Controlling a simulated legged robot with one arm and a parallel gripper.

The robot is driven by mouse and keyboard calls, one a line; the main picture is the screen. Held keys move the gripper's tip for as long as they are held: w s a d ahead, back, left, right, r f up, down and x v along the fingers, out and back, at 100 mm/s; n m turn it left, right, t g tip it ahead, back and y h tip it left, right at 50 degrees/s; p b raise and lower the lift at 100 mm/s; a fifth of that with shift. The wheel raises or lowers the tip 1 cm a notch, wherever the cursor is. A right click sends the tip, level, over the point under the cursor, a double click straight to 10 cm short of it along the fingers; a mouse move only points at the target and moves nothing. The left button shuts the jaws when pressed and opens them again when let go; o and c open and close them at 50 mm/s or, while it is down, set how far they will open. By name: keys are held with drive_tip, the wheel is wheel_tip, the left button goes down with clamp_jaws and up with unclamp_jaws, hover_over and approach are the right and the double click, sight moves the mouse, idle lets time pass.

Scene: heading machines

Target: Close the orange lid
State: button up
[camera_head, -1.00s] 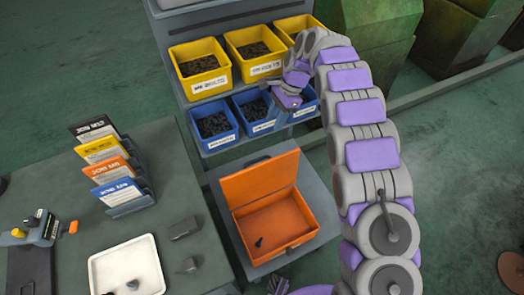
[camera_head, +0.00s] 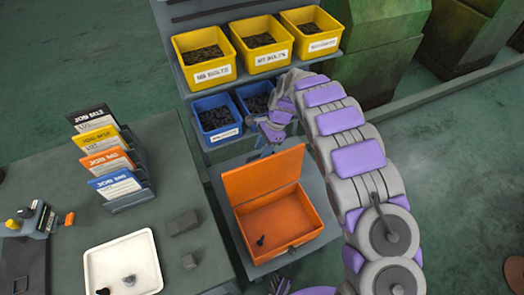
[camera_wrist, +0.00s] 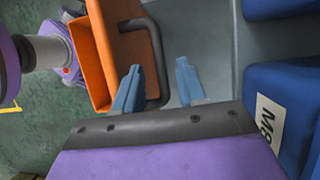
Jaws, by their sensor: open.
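The orange lid (camera_head: 264,176) stands raised, tilted back from the orange box (camera_head: 310,238), so the box is open. A small dark part lies inside the box. In the wrist view the lid's outer face (camera_wrist: 128,48) carries a dark curved handle (camera_wrist: 155,55). My gripper (camera_head: 270,132) is behind the lid, near its top edge on the far side from the box opening. In the wrist view my gripper's two blue fingers (camera_wrist: 158,88) are apart; the left one overlaps the handle in the picture. Whether it touches cannot be told.
Blue bins (camera_head: 216,118) and yellow bins (camera_head: 204,59) stand on the rack just behind my gripper. On the left table are a white tray (camera_head: 108,246), a card stand (camera_head: 131,195) and small grey blocks (camera_head: 182,222). Green machines stand at the back right.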

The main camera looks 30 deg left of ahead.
drive_tip(key=shift+s+a+f, duration=0.15)
drive_tip(key=shift+f, duration=0.35)
clamp_jaws()
idle(0.4)
